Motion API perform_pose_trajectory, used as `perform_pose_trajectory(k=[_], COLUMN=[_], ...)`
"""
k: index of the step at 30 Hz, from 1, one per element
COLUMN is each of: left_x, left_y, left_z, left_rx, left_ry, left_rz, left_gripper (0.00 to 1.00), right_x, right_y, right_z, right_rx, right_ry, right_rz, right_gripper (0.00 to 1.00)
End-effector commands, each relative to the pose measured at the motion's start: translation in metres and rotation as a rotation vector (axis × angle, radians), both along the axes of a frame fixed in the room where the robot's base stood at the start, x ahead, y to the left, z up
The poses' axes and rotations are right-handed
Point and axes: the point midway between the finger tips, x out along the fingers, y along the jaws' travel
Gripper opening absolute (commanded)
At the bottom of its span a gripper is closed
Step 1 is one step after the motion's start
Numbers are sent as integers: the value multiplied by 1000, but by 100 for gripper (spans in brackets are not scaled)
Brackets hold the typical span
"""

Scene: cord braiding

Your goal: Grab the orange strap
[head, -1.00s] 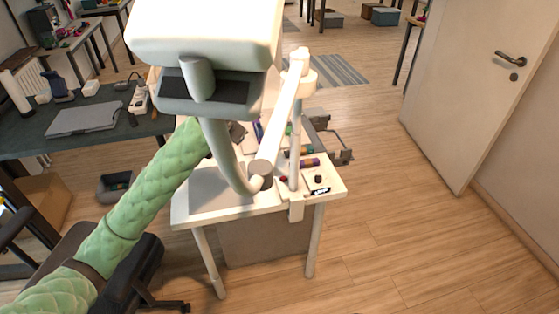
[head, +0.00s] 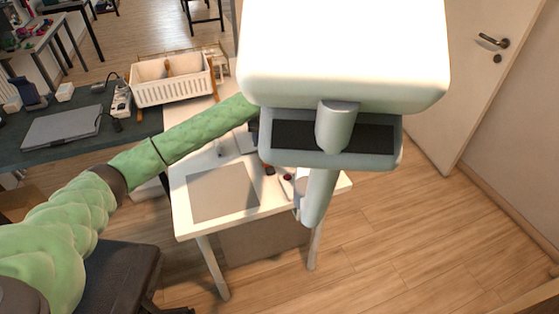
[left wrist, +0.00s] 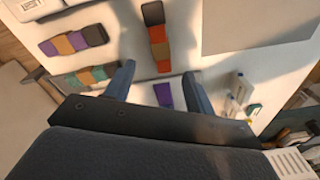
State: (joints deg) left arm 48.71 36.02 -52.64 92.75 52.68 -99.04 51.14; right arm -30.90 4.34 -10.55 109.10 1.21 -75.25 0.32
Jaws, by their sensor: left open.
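In the left wrist view, a strap with an orange-red section (left wrist: 157,34), a dark end and tan and purple parts lies on the white table, beyond the fingertips. My left gripper (left wrist: 158,82) is open and apart from that strap. A purple piece (left wrist: 163,95) shows on the table between its fingers. In the head view my green left arm reaches over the table, but its gripper is hidden behind the white lamp-like head. My right gripper is in neither view.
The white table (head: 180,220) carries a grey pad (head: 223,191). In the wrist view, a purple-and-tan strap (left wrist: 72,41) and a teal-and-tan strap (left wrist: 85,78) lie to the left. The large white head (head: 345,55) blocks much of the table. A white basket (head: 172,92) stands behind.

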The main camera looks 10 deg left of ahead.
Motion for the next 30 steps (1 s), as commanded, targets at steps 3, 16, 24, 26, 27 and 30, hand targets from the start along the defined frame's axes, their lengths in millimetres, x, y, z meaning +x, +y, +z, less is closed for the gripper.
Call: perform_pose_trajectory(k=[3, 16, 24, 26, 27, 30], left_x=[-5, -9, -9, -9, -10, -10], left_y=[-1, -5, -4, -4, -3, -1], left_z=[-5, -10, -31, -33, -36, -43], left_rx=[-46, -66, -68, -67, -67, -67], left_ry=[49, 60, 59, 59, 59, 59], left_rz=[162, 439, 437, 437, 436, 436], left_gripper=[55, 55, 55, 55, 55, 55], right_x=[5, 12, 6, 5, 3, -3], right_y=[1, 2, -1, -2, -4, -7], right_z=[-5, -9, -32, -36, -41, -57], right_rx=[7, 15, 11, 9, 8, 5], right_ry=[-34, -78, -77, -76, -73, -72], right_rz=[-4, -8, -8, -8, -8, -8], right_gripper=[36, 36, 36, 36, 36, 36])
